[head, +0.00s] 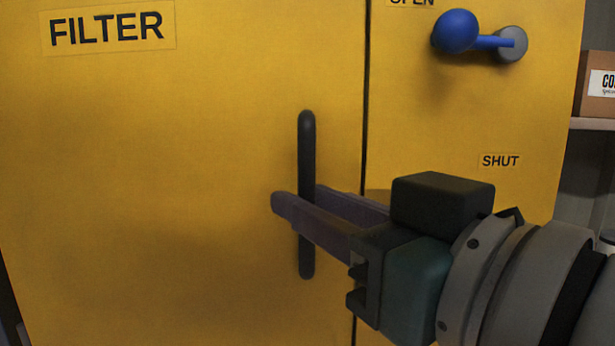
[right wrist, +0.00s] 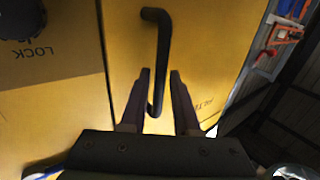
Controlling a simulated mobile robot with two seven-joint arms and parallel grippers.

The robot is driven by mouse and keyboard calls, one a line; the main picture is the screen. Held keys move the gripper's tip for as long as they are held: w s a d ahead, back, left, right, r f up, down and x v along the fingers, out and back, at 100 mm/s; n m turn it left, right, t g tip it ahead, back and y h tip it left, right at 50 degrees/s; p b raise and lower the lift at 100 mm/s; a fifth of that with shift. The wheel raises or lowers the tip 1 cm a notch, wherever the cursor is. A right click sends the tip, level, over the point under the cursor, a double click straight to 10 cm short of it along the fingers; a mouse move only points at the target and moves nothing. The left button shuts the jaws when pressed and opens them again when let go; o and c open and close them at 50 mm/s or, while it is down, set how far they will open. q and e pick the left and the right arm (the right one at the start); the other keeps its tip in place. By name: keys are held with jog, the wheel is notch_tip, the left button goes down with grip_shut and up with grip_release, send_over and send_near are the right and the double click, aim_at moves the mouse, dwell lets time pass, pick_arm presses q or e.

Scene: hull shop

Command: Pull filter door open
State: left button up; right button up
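The yellow filter door (head: 180,190) carries a FILTER label (head: 107,27) and looks flush with the panel beside it, a thin dark seam between them. Its black upright bar handle (head: 306,140) is near the door's right edge. The handle also shows in the right wrist view (right wrist: 162,45). My right gripper (head: 297,197) reaches in from the right, one finger on each side of the handle's lower half. In the right wrist view its fingers (right wrist: 160,75) stand apart, with slight gaps beside the bar. My left gripper is in neither view.
On the fixed panel right of the seam, a blue-knobbed lever (head: 458,32) points left below an OPEN label (head: 411,3). A SHUT label (head: 500,161) is lower down. A cardboard box (head: 593,85) sits on a shelf at the right edge.

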jog(key=shift+w+a, duration=0.35)
jog(key=shift+w, duration=0.15)
grip_shut()
dwell(1.2)
